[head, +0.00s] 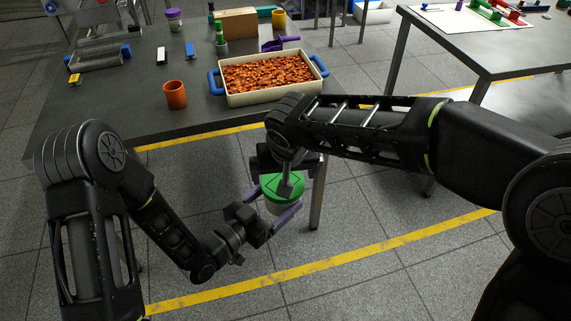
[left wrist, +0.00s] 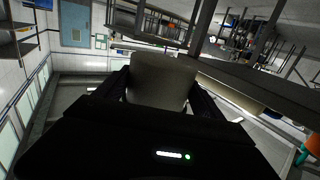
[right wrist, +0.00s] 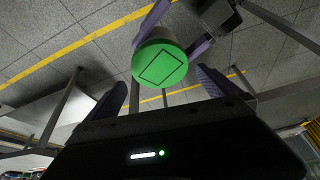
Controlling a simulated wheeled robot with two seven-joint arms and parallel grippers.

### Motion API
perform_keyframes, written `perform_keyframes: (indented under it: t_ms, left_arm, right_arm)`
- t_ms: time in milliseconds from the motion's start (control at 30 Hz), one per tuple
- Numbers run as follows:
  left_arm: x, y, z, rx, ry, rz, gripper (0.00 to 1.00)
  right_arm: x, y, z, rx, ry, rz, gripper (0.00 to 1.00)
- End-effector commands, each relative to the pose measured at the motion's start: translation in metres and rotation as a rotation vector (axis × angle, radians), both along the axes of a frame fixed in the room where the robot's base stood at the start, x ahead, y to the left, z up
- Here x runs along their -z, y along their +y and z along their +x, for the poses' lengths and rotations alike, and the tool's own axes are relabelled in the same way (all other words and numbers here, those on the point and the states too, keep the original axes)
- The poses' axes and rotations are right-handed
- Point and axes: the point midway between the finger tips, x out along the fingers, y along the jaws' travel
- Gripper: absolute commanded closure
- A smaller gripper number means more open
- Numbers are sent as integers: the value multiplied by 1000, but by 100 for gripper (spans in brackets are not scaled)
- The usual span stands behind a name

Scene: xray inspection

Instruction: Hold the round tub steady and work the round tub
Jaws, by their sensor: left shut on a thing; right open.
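The round tub (head: 284,206) has a pale body and a green lid (head: 270,186). My left gripper (head: 277,207), with purple fingers, is shut around the tub's body and holds it in the air in front of the table. The pale tub body (left wrist: 160,78) fills the space between the fingers in the left wrist view. My right gripper (right wrist: 161,78) is open and points at the lid from above. In the right wrist view the green lid (right wrist: 159,65), marked with a dark rectangle outline, lies just beyond the spread fingers.
The dark table (head: 130,112) carries a cream tray (head: 270,98) of orange-red pieces with blue handles. An orange cup (head: 175,95), a cardboard box (head: 236,22) and a purple-lidded jar (head: 174,19) stand there. Another table (head: 490,50) is at the right. The tub hangs over open floor.

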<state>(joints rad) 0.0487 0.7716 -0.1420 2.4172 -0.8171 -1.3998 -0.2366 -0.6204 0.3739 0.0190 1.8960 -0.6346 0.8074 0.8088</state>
Motion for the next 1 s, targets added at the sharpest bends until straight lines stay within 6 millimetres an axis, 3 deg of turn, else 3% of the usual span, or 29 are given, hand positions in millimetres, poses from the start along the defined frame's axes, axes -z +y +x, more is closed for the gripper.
perform_keyframes:
  t_ms: [233, 633, 1000]
  left_arm:
    - [0, 0, 0, 0, -1, -1, 94]
    - [0, 0, 0, 0, -1, -1, 94]
    - [0, 0, 0, 0, -1, -1, 94]
  right_arm:
    - [33, 3, 13, 0, 2, -1, 0]
    - [40, 3, 16, 1, 0, 1, 0]
    - [40, 3, 16, 1, 0, 0, 29]
